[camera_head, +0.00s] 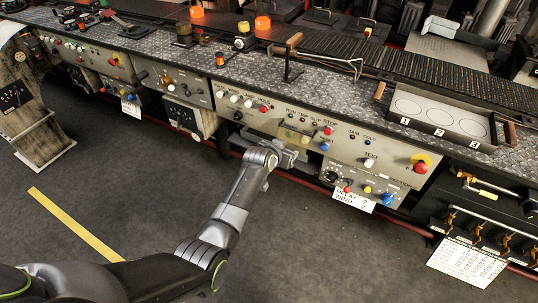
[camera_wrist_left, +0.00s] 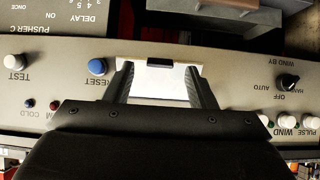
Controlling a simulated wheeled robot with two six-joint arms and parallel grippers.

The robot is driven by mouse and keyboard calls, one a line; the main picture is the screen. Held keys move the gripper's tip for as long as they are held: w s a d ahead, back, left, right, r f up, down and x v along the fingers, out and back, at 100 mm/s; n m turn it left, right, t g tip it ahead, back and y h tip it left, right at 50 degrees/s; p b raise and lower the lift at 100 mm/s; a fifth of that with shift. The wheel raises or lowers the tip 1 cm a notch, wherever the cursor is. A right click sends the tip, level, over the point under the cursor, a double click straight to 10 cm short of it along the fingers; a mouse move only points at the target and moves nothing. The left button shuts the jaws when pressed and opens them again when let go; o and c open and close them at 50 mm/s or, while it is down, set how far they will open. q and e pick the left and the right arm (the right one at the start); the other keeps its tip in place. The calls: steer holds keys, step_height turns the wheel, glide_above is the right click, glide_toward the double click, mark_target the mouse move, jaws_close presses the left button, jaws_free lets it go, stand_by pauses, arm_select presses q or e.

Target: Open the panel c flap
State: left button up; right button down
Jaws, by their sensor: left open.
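In the head view, a pale yellowish flap (camera_head: 288,130) sits on the front of the long control console, partly hidden by my left gripper (camera_head: 290,146). In the left wrist view, which looks upside down, my left gripper (camera_wrist_left: 158,74) is open, with a dark finger on each side of a pale, bright panel (camera_wrist_left: 158,85). A small dark tab (camera_wrist_left: 159,62) is at this panel's upper edge, between the fingertips. I cannot tell whether the fingers touch it. My right gripper is in neither view.
A blue RESET button (camera_wrist_left: 96,66) and a black selector knob (camera_wrist_left: 289,80) flank the fingers. A red-on-yellow stop button (camera_head: 421,166) stands farther right. A tray with numbered ovals (camera_head: 443,106) rests on the console top. The floor in front is mostly clear.

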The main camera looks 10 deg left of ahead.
arm_select(q)
steer(key=p+v, duration=0.1)
steer(key=v, duration=1.4)
steer(key=shift+s+p, duration=0.3)
steer(key=shift+p, duration=0.1)
